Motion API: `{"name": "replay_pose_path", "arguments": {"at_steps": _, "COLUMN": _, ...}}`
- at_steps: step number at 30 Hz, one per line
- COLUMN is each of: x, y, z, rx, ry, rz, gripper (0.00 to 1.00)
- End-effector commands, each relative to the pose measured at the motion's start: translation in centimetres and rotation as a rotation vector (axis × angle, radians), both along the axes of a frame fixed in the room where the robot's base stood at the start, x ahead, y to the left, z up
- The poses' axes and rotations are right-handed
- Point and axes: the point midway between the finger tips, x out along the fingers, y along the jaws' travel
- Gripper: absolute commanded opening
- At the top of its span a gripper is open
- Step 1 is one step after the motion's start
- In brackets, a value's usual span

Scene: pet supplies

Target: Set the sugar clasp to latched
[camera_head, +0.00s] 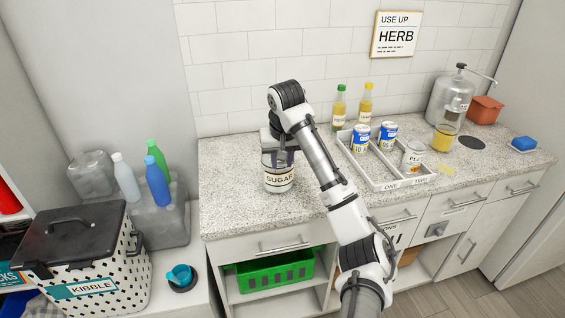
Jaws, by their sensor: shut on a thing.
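A clear glass jar labelled SUGAR (278,180) stands upright on the speckled counter, left of the tray. My gripper (280,156) points down over the top of the jar and is shut on its upper part. The clasp and lid are hidden behind the gripper and wrist, so I cannot tell how the clasp sits or exactly which part is between the fingers.
A divided white tray (384,186) to the right holds cans. Two bottles (340,108) stand behind it. A kibble bin (80,260) is at lower left. The counter left of the jar is clear.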

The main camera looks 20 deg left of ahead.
Motion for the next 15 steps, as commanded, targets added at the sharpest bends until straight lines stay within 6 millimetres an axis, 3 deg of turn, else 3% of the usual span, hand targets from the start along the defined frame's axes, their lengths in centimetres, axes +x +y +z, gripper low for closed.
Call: {"name": "replay_pose_path", "arguments": {"at_steps": 15, "x": 0.31, "y": 0.19, "z": 0.07, "rx": -0.026, "ry": 0.047, "rz": 0.000, "gripper": 0.04}}
